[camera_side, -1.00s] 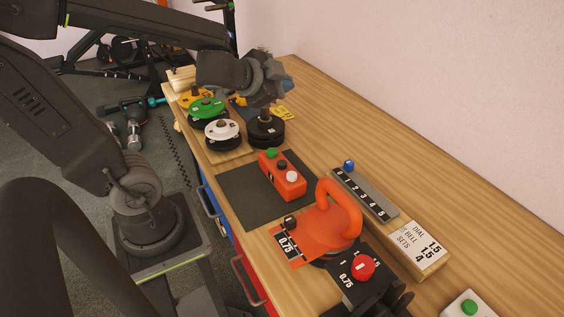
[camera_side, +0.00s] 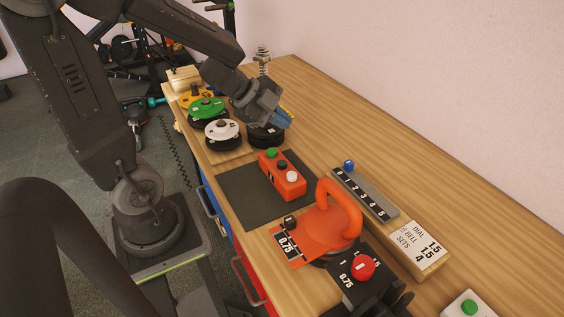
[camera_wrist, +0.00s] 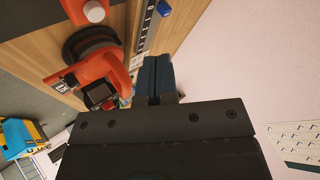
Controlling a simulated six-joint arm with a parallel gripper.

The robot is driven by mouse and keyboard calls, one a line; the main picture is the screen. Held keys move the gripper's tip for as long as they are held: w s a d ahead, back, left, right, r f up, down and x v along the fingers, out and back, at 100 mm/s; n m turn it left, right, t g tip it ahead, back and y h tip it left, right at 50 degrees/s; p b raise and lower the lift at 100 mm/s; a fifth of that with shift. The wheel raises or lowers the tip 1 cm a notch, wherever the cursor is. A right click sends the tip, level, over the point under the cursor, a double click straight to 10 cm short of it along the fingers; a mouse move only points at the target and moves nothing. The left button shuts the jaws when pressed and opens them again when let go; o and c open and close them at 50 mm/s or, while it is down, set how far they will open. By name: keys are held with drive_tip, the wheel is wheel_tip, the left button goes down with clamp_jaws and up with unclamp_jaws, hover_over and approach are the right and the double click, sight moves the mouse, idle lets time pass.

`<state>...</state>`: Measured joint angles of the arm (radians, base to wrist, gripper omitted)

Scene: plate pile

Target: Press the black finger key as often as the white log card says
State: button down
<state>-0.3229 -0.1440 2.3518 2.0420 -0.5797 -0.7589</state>
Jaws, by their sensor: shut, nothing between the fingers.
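The orange box (camera_side: 280,184) stands on the dark mat, with a green key, a black finger key (camera_side: 282,165) and a white key (camera_side: 292,177) in a row. The white log card (camera_side: 417,242) lies on a wooden block at the right and reads DIAL 1.5, BELL 1.5, SETS 4. My gripper (camera_side: 284,121) is shut and empty, in the air behind the orange box, near the black plate pile. In the wrist view its blue fingers (camera_wrist: 155,78) are together. The white key (camera_wrist: 94,11) shows at that view's top edge; I cannot make out the black key there.
The orange kettlebell (camera_side: 338,212) and a black block with a red knob (camera_side: 363,266) stand in front of the box. A numbered rail with a blue slider (camera_side: 348,166) lies to its right. Green- and white-topped plate piles (camera_side: 222,131) stand behind.

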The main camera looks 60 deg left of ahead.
sight(281, 164)
drive_tip(key=shift+f, duration=4.4)
drive_tip(key=shift+f, duration=0.1)
drive_tip(key=shift+f, duration=0.3)
drive_tip(key=shift+f, duration=0.65)
drive_tip(key=shift+r, duration=1.1)
drive_tip(key=shift+r, duration=2.5)
